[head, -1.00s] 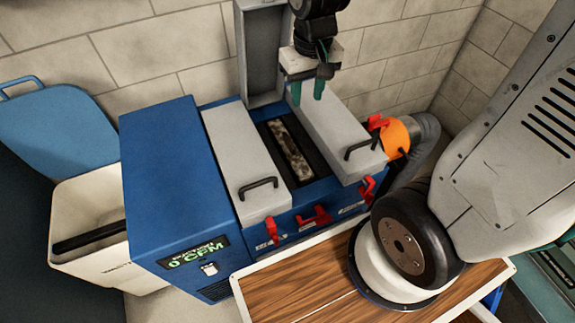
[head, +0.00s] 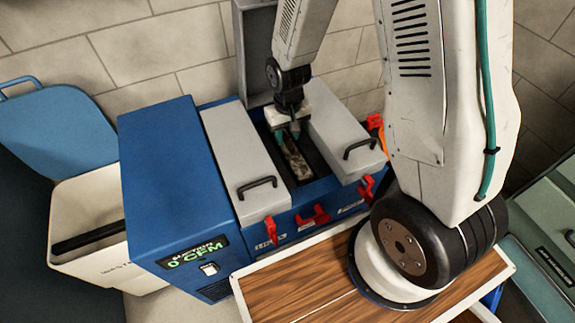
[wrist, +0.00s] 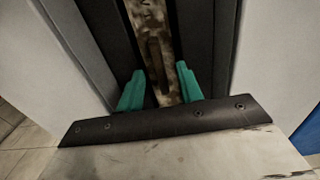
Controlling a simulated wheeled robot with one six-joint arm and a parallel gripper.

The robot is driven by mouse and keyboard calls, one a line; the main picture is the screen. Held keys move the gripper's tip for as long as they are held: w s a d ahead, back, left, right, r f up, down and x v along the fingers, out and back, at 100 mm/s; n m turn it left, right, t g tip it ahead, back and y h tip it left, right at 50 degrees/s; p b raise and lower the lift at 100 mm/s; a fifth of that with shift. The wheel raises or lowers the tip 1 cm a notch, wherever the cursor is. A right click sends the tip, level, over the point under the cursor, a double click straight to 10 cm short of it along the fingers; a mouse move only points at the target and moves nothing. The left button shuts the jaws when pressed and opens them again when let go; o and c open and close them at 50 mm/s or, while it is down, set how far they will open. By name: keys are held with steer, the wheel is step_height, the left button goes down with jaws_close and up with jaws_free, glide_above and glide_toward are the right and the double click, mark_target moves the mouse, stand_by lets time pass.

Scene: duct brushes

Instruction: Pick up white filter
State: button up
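The filter (head: 297,163) is a narrow whitish strip heavily blotched with brown. It lies in the dark slot between two grey covers of the blue machine (head: 165,190). In the wrist view the filter (wrist: 152,18) runs up the picture, with a dark raised bar along its middle. My gripper (head: 288,134) is over the slot at the filter's far part, pointing down. Its two teal fingers are apart, one on each side of the filter in the wrist view (wrist: 160,72). Nothing is between them in their grip. Whether the fingertips touch the filter cannot be told.
Grey covers with black handles flank the slot, left (head: 240,165) and right (head: 345,140). Red latches (head: 314,216) line the machine's front. Its display (head: 197,251) reads 0 CFM. A white bin (head: 92,225) with a blue lid stands at left. A wooden-topped surface (head: 300,290) is in front.

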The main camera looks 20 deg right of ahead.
step_height(320, 180, down, 2)
jaws_close()
steer(key=shift+r, duration=0.2)
